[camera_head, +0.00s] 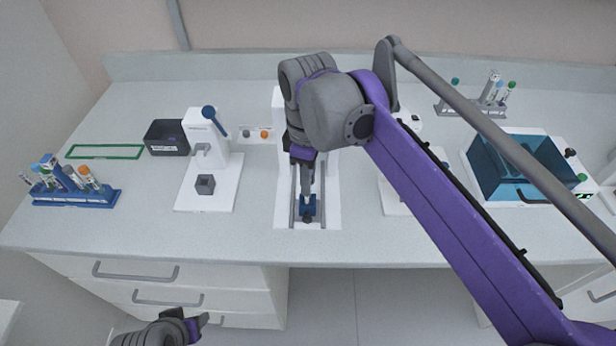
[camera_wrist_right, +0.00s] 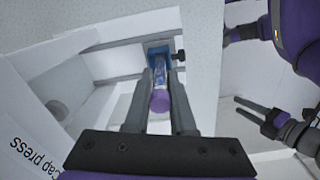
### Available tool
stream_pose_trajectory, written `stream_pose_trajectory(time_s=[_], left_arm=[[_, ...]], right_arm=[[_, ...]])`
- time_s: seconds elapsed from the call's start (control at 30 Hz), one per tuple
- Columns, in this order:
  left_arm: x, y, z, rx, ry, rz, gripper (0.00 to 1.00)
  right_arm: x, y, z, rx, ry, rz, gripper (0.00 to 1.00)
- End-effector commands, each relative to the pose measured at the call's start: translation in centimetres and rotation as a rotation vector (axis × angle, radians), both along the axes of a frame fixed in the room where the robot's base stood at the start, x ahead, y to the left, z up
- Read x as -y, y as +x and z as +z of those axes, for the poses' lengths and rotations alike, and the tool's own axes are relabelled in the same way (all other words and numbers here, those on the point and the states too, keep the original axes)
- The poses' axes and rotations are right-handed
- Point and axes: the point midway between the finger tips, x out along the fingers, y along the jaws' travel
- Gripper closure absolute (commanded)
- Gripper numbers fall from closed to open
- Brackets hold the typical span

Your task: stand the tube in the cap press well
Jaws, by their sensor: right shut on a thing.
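The cap press (camera_head: 283,212) is the white device at the middle of the bench; its label panel (camera_wrist_right: 22,150) shows in the right wrist view. Its blue well block (camera_head: 308,208) sits at the front end of two rails and shows in the wrist view (camera_wrist_right: 155,48). My right gripper (camera_head: 307,190) points down over the block, shut on a clear tube with a purple cap (camera_wrist_right: 160,100). The tube's far end is at the block; I cannot tell whether it is inside the well. My left gripper (camera_head: 194,322) is low at the front, its fingers apart (camera_wrist_right: 240,106) and empty.
A blue rack (camera_head: 75,198) with several tubes and a green frame (camera_head: 105,152) are at left. A white press with a blue-knobbed lever (camera_head: 208,175) stands left of the cap press. A teal-lidded box (camera_head: 525,165) and another tube rack (camera_head: 470,110) are at right. My right arm hides part of the bench.

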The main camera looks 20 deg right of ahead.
Motion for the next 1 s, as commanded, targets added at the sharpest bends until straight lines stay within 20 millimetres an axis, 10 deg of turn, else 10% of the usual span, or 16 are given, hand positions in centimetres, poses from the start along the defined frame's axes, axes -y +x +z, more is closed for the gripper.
stream_pose_trajectory(time_s=[0.73, 0.77, 1.0], left_arm=[[0.0, 0.0, -0.5, -0.002, 0.000, 0.000, 0.47], [0.0, 0.0, -0.5, -0.002, 0.000, 0.000, 0.47], [0.0, 0.0, -0.5, -0.001, 0.000, 0.000, 0.47]], right_arm=[[0.0, 0.0, -1.3, 0.000, 0.000, 0.000, 1.00], [0.0, 0.0, -1.3, 0.000, 0.000, 0.000, 0.74], [0.0, 0.0, -1.3, 0.000, 0.000, 0.000, 0.42]])
